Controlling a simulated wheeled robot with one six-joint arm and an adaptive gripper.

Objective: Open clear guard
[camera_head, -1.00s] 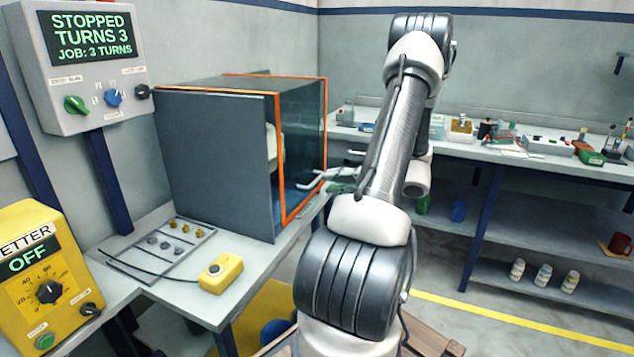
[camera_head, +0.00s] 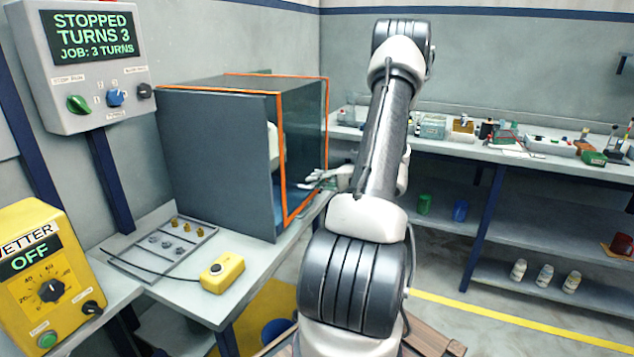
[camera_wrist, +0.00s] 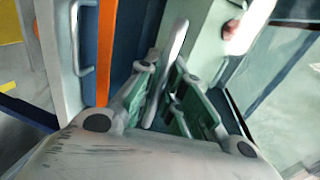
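The clear guard (camera_head: 305,125) is a see-through panel with an orange frame on the right side of a grey box-shaped machine housing (camera_head: 215,165). It looks closed, though my arm is close to its right edge. My gripper (camera_head: 318,178) is beside the guard's lower right part in the head view. In the wrist view my gripper (camera_wrist: 168,95) has its two green-padded fingers apart. A pale bar handle (camera_wrist: 178,42) runs up from between them, closer to the left finger; I cannot tell whether they touch. An orange frame strip (camera_wrist: 106,45) stands left of it.
A second handle (camera_wrist: 82,40) is at the wrist view's left. A control box (camera_head: 95,65) reads "STOPPED". A yellow pendant (camera_head: 222,272) and tray (camera_head: 165,245) lie on the bench in front of the housing. A cluttered bench (camera_head: 480,150) stands behind my arm at right.

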